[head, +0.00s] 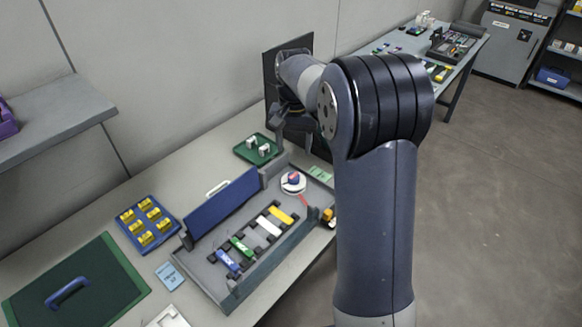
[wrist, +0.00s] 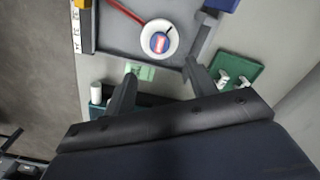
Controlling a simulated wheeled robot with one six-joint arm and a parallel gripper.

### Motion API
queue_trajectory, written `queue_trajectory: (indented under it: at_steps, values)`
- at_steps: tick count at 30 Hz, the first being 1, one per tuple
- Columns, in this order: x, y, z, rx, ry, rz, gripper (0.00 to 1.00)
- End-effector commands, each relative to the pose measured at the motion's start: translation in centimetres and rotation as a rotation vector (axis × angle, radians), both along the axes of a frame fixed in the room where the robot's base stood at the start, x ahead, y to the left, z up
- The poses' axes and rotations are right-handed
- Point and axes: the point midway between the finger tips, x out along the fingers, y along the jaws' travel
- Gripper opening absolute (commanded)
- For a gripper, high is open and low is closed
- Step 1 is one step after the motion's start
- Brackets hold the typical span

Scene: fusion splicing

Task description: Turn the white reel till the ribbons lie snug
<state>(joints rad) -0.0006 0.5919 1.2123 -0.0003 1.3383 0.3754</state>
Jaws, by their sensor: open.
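The white reel (head: 293,187) sits at the far end of the grey tray (head: 205,272), with a blue and red piece on its middle. In the wrist view the white reel (wrist: 147,51) lies just beyond the fingertips, and a red ribbon (wrist: 122,11) runs from its side toward the upper left. My gripper (wrist: 160,70) is open and empty, its two dark fingers apart on the near side of the reel, not around it. Whether the ribbon is slack or snug I cannot tell. In the head view my arm hides part of the gripper.
Blue, green, white and yellow pieces (head: 268,226) lie on dark holders in the tray. A blue lid (head: 222,211) stands along its back side. A green tray with white pieces (head: 246,150) and a blue tray with yellow pieces (head: 124,218) are close by.

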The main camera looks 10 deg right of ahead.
Motion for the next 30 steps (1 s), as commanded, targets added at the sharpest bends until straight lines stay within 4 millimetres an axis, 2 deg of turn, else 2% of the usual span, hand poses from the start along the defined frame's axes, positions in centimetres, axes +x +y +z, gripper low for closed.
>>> queue_trajectory:
  at_steps: [5,12,16,21,30]
  values:
    - [-0.1,0.0,-2.6,0.001,0.004,0.000,0.54]
    - [-0.2,0.0,-7.2,0.000,0.005,0.001,0.54]
    - [-0.1,0.0,-9.0,0.000,0.002,0.001,0.54]
    - [-0.1,0.0,-10.2,0.000,0.000,0.002,0.54]
    - [-0.1,0.0,-10.4,0.001,-0.001,0.002,0.54]
